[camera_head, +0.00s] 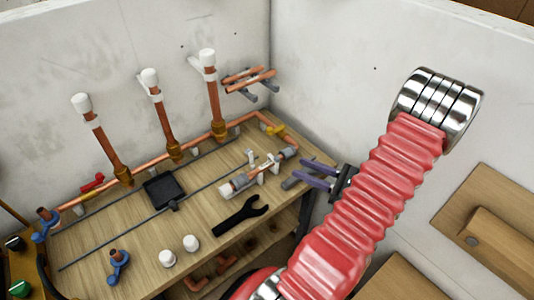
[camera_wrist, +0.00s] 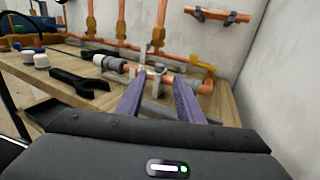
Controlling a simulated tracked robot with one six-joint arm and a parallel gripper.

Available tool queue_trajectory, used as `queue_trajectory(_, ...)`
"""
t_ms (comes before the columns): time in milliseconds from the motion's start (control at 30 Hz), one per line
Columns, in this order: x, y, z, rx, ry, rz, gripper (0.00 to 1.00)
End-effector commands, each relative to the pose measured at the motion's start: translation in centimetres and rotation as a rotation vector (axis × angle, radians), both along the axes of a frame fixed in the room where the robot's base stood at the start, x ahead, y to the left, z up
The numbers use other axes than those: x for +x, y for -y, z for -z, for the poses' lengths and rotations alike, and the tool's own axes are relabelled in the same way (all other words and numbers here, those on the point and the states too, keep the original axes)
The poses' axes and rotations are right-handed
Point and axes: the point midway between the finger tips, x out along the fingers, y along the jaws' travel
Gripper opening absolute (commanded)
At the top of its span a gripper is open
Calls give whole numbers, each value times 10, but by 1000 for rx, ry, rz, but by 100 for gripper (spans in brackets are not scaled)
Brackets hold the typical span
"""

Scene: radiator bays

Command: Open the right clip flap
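A short copper pipe with grey couplings (camera_head: 238,184) lies across the bench, held in two white clips. The left clip (camera_head: 251,159) and the right clip (camera_head: 274,164) show upright white parts above the pipe; whether each flap is open or closed is too small to tell. My gripper (camera_head: 305,172) has purple fingers, open and empty, just right of the pipe's right end and apart from the clips. In the wrist view my gripper's fingers (camera_wrist: 160,84) are spread, with the pipe and clips beyond the tips, partly hidden by them.
A black wrench (camera_head: 240,215) and two white caps (camera_head: 190,242) lie in front of the pipe. A black tray (camera_head: 164,190) is at left. Vertical copper pipes (camera_head: 165,125) rise behind, and a wall rack with copper pipes (camera_head: 250,80) is at back right.

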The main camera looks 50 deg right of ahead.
Motion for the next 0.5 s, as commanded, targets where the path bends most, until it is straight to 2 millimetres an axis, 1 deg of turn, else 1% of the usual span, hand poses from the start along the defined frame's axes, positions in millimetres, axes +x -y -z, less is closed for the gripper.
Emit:
queue_trajectory(133,1,-1,0,0,-1,-2,34)
queue_trajectory(267,7,-2,0,0,-1,-3,34)
queue_trajectory(367,16,-4,0,0,-1,-5,34)
queue_trajectory(500,33,-7,0,0,0,-6,34)
